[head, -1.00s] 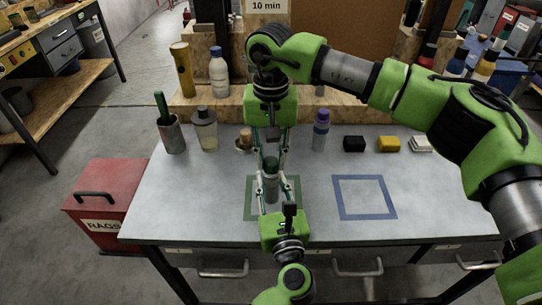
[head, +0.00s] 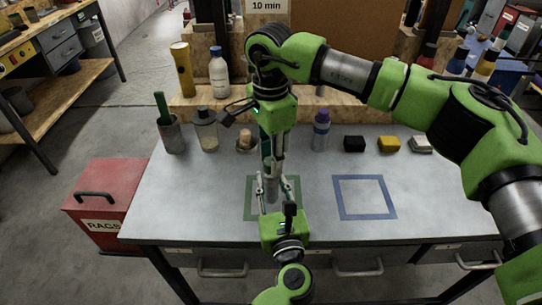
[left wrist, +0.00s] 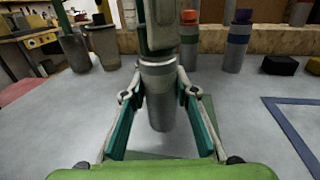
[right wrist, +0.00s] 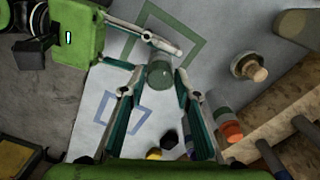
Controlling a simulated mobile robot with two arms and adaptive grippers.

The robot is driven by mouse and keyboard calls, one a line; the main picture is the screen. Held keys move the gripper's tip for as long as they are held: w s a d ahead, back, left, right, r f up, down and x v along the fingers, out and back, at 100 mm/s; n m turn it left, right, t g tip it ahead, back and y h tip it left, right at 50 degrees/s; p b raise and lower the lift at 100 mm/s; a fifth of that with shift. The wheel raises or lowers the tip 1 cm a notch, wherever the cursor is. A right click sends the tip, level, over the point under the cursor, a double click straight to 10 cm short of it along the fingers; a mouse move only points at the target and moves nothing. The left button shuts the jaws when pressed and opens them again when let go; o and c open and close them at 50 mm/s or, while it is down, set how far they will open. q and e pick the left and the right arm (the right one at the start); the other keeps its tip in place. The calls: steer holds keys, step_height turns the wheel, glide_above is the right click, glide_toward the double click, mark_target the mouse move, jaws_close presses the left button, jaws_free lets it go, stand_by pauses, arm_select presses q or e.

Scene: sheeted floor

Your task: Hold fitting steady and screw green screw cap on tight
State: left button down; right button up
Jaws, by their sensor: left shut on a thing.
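The grey cylindrical fitting (left wrist: 162,112) stands upright above the green square outline on the bench. My left gripper (head: 269,186) comes from the front edge and is shut on it, one finger on each side. The green screw cap (right wrist: 160,73) shows as a dull green round top at the fitting's upper end. My right gripper (right wrist: 160,78) points straight down from above, its fingers on either side of the cap. I cannot tell whether they touch it. In the head and left wrist views, a right finger hides most of the cap.
A purple-capped bottle (head: 321,132), a grey-lidded jar (head: 206,130) and a cup with a green tool (head: 173,134) stand at the back. Black, yellow and white blocks lie back right. The blue square outline (head: 365,214) is empty. A red rags box (head: 103,205) stands left.

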steer(key=shift+o, duration=0.6)
step_height(320, 180, up, 12)
arm_select(q)
steer(key=c, duration=1.5)
jaws_free()
